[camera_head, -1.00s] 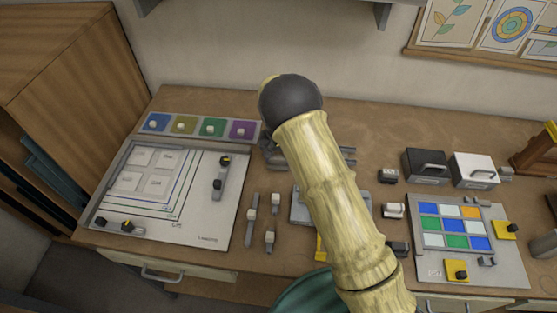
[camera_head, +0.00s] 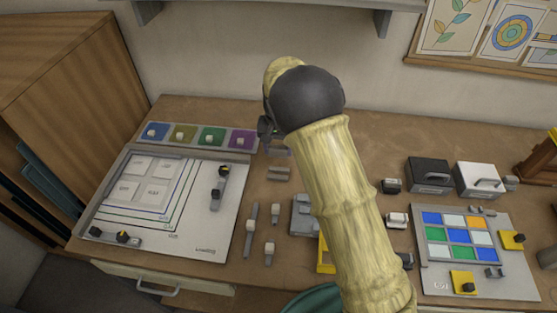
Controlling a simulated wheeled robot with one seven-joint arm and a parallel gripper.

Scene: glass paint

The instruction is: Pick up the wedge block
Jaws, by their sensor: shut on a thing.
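My arm rises across the middle of the view, and its dark round wrist joint hides most of my gripper (camera_head: 267,130). Only a dark edge of the gripper shows at the left of that joint, raised above the back of the bench. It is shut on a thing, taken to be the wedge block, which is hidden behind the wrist. Small grey blocks (camera_head: 279,173) lie on the bench below the gripper; I cannot tell their exact shape.
A white layout board (camera_head: 205,225) lies at left, with a row of coloured pads (camera_head: 183,136) behind it. A coloured glass panel (camera_head: 459,236) lies at right. Black (camera_head: 429,175) and white (camera_head: 477,180) boxes stand behind it. A shelf (camera_head: 270,3) hangs above.

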